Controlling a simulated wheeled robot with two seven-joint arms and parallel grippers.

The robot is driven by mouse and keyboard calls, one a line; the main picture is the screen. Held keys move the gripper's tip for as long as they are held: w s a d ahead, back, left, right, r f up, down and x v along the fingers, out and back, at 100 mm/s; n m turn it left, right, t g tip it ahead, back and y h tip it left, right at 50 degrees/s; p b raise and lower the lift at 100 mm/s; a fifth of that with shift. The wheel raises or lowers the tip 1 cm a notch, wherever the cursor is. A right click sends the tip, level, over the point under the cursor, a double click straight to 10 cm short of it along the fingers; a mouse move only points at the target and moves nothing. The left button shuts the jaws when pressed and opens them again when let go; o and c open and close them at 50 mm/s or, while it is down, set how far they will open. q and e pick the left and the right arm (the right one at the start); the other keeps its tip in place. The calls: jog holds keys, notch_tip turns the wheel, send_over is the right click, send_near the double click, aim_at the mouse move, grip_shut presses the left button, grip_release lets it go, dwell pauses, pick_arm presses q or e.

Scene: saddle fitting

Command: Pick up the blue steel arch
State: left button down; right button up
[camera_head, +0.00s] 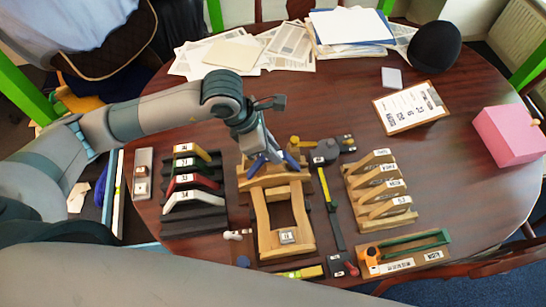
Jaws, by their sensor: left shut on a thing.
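My left gripper (272,153) reaches down from the upper left over the middle of the table. It is shut on the blue steel arch (258,163), whose blue legs spread out on both sides below the jaws. The gripper hides the top of the arch. The arch is at the back end of a wooden saddle frame (262,218); I cannot tell whether it touches the wood. My right gripper is not in view.
A wooden rack (365,209) with several wooden arches stands to the right. A green-handled tool lies on a wooden board (433,257) at front right. A clipboard (411,107), a pink box (510,135), a black cap (434,46) and papers (290,40) lie farther back.

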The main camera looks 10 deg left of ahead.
pick_arm(q)
jog(key=s+d+r+b, duration=0.3)
jog(key=s+d+r, duration=0.4)
jog(key=d, duration=0.2)
jog(key=shift+s+r+b, duration=0.25)
jog(key=shift+s+b, duration=0.05)
jog(key=shift+b, duration=0.05)
jog(key=shift+a, duration=0.1)
